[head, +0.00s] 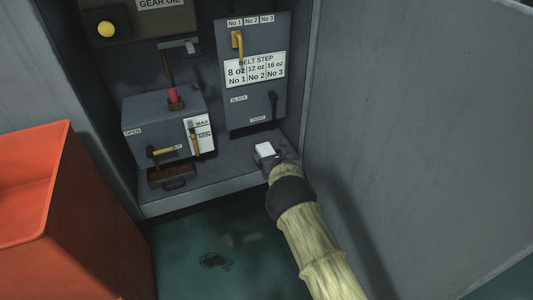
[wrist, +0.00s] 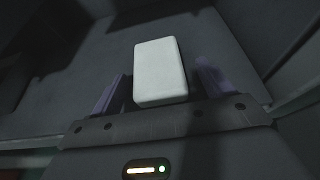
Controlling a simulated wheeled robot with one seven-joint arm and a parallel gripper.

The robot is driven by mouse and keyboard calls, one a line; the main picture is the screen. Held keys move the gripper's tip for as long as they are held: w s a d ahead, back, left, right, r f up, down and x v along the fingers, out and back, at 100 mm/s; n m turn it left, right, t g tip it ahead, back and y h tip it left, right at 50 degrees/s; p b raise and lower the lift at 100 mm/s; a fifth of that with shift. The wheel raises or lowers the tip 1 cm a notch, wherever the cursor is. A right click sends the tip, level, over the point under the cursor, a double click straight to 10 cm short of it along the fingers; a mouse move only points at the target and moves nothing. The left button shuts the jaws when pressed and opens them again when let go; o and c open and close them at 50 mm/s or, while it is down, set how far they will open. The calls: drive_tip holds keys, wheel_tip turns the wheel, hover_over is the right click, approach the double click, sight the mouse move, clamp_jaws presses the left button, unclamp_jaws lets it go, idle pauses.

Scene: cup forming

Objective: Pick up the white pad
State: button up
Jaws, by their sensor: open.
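The white pad (head: 265,150) is a small pale block on the right part of the grey cabinet shelf. In the wrist view the white pad (wrist: 160,72) lies between my two purple fingers, with a gap on each side. My gripper (head: 277,160) is at the pad at the end of my sleeved arm, and its fingers are hard to make out in the head view. In the wrist view my gripper (wrist: 160,88) is open, one finger left and one right of the pad. The pad's near edge is close to the gripper's palm plate.
A grey box (head: 160,120) with yellow handles stands at left. A panel (head: 252,100) with levers rises behind. The cabinet's right wall (head: 400,120) is close to my arm. An orange bin (head: 80,220) stands at lower left.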

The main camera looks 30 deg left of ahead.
drive_tip(key=shift+c, duration=0.4)
drive_tip(key=c, duration=1)
drive_tip(key=shift+r, duration=0.1)
drive_tip(key=shift+s+a+r+p, duration=0.1)
drive_tip(key=shift+s+r+p, duration=0.2)
drive_tip(key=shift+p, duration=0.5)
wheel_tip(320, 180, up, 5)
drive_tip(key=p, duration=0.4)
drive_tip(key=shift+w, duration=0.15)
drive_tip(key=shift+s+a+r+p, duration=0.2)
drive_tip(key=shift+s+r+p, duration=0.45)
drive_tip(key=shift+r+p, duration=0.25)
drive_tip(key=s+a+p, duration=0.1)
drive_tip(key=s+p, duration=0.1)
drive_tip(key=s, duration=0.4)
drive_tip(key=s+a+p, duration=0.1)
drive_tip(key=s+p, duration=0.2)
drive_tip(key=s, duration=0.3)
drive_tip(key=s+a+p, duration=0.1)
drive_tip(key=s+p, duration=0.1)
drive_tip(key=s, duration=0.4)
drive_tip(key=shift+s+f+p, duration=0.1)
drive_tip(key=shift+f+p, duration=0.2)
